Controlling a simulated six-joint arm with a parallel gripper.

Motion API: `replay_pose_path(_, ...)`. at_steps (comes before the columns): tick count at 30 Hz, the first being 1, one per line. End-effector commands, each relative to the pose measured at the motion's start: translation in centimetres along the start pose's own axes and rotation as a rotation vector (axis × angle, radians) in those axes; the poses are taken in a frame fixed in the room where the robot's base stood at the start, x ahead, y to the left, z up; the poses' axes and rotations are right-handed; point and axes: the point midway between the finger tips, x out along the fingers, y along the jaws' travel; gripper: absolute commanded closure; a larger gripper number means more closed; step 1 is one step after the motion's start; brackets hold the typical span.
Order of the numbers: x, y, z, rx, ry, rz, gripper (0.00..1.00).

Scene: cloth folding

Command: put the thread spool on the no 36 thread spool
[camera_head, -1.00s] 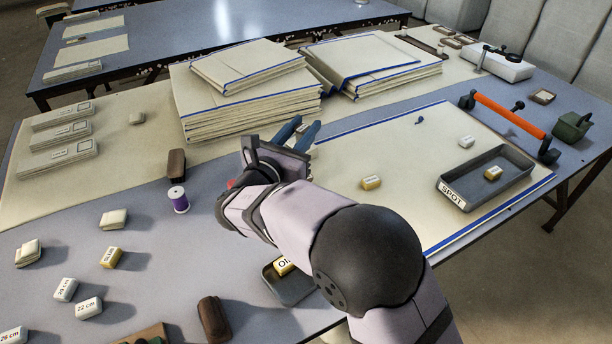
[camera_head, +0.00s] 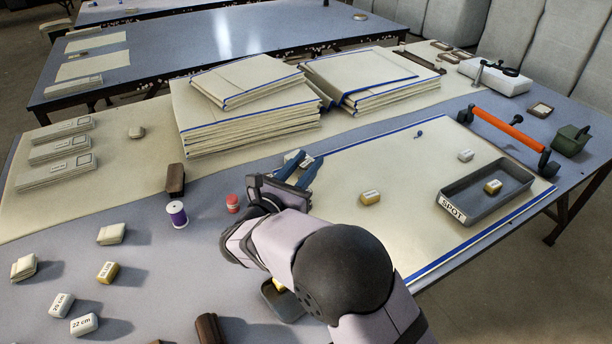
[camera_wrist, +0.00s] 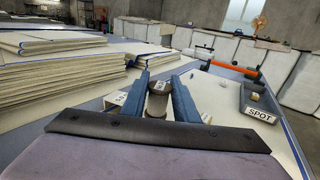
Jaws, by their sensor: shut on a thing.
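My gripper (camera_head: 308,161) is over the middle of the table, with its blue fingers pointing away toward the book stacks. In the wrist view, the fingers (camera_wrist: 160,80) are shut on a dark grey-brown cylinder with a lighter band, which looks like a thread spool (camera_wrist: 157,101). The head view does not show it clearly. A purple thread spool (camera_head: 177,214) stands upright on the table, left of my gripper. I cannot read a number on any spool.
A grey SPOT tray (camera_head: 487,192) is farther right. Small blocks cover the left front.

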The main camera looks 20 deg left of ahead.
Motion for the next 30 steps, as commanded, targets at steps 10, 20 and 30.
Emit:
replay_pose_path(10,0.0,0.0,-3.5,-0.002,0.001,0.000,0.94)
replay_pose_path(20,0.0,0.0,-3.7,-0.001,0.000,0.000,0.94)
replay_pose_path(30,0.0,0.0,-4.0,-0.001,0.001,0.000,0.54)
